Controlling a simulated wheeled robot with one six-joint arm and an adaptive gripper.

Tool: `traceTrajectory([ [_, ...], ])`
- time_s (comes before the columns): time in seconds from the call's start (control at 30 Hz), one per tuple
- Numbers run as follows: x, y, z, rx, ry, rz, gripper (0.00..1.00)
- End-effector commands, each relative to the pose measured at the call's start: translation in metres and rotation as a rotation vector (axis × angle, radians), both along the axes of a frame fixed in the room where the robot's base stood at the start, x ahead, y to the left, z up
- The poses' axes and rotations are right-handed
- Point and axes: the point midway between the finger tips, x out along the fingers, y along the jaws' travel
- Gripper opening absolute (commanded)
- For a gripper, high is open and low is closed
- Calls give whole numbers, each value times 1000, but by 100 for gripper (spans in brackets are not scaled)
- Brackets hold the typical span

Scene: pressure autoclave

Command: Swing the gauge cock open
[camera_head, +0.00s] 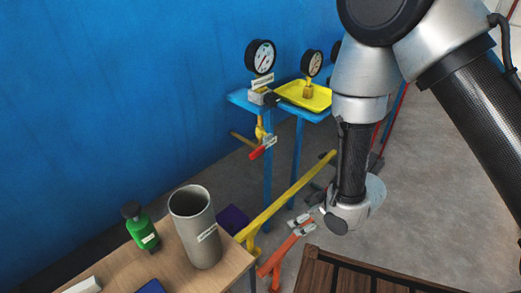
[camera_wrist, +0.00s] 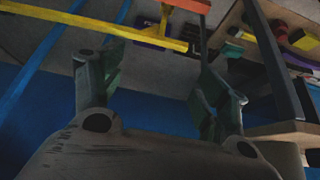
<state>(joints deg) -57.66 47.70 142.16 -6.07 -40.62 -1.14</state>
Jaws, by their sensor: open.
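A red lever handle (camera_head: 263,149) with a small pale label sits on a brass fitting (camera_head: 260,130) below the blue shelf; I take it to be the gauge cock. It slants down to the left from the label. A round white-faced gauge (camera_head: 261,57) stands above it on the shelf. My gripper (camera_wrist: 155,72) is open and empty in the wrist view, its two fingers well apart. In the head view my arm hangs to the right of the cock, clear of it, and the fingers cannot be made out. I cannot make out the cock in the wrist view.
A yellow tray (camera_head: 304,96) and a second gauge (camera_head: 312,63) are on the blue shelf (camera_head: 240,98). A yellow bar (camera_head: 290,195) slants across below. A grey cylinder (camera_head: 204,245) and a green bottle (camera_head: 141,230) stand on a wooden table. Slatted wood (camera_head: 350,280) lies at front.

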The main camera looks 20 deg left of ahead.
Motion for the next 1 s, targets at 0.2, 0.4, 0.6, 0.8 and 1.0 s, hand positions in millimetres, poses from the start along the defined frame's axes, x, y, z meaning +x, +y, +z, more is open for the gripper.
traceTrajectory([
  [0.2,15,78,45,477,-207,45,75],
  [0.4,28,107,134,836,-373,46,75],
  [0.6,32,113,163,945,-427,43,75],
  [0.8,43,142,163,946,-427,43,75],
  [1.0,55,170,163,944,-428,44,75],
])
